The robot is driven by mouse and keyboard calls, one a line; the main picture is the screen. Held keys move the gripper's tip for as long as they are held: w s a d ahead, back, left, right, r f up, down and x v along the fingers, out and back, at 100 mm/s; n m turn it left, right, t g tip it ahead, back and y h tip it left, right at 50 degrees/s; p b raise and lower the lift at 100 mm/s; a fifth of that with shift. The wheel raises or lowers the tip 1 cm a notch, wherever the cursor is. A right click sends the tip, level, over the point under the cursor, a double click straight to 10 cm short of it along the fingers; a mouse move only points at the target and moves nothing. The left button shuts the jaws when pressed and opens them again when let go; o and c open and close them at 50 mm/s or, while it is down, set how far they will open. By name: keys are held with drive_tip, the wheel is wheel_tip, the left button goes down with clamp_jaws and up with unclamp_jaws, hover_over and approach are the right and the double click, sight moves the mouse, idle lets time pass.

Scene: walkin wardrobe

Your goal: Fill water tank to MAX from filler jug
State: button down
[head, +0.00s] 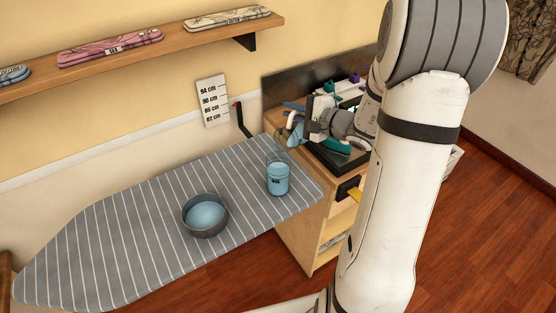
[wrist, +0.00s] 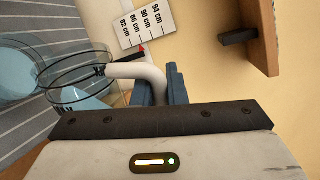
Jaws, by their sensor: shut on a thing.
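My gripper (wrist: 162,80) is shut on the pale handle of the clear filler jug (wrist: 80,82), which holds some blue water. In the head view the jug (head: 295,136) is up beside the dark-topped cabinet, above and right of the water tank, and looks tilted. The water tank (head: 278,180) is a clear container with a dark label and blue water in much of it, standing on the striped board. In the wrist view a blue-filled clear vessel at the left edge, likely the tank (wrist: 15,75), is partly behind the jug. I cannot read a MAX mark or see a stream.
A grey bowl (head: 205,230) of blue water stands on the striped ironing board (head: 110,240), left of the tank. A height scale (head: 212,101) hangs on the wall. Several items crowd the cabinet top. A shelf (head: 120,72) runs above. The board's left part is clear.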

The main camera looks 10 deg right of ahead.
sight(281, 128)
drive_tip(key=shift+s+a+r+n+b, duration=0.4)
drive_tip(key=shift+a+n+b, duration=0.2)
drive_tip(key=shift+b, duration=1.05)
drive_tip(key=shift+s+a+r+n+b, duration=0.3)
drive_tip(key=shift+a+n+b, duration=0.3)
drive_tip(key=shift+b, duration=1)
idle(0.5)
drive_tip(key=shift+s+a+r+n+t+h+b, duration=0.15)
drive_tip(key=shift+s+a+n+t+h+b, duration=0.3)
drive_tip(key=shift+b, duration=1.55)
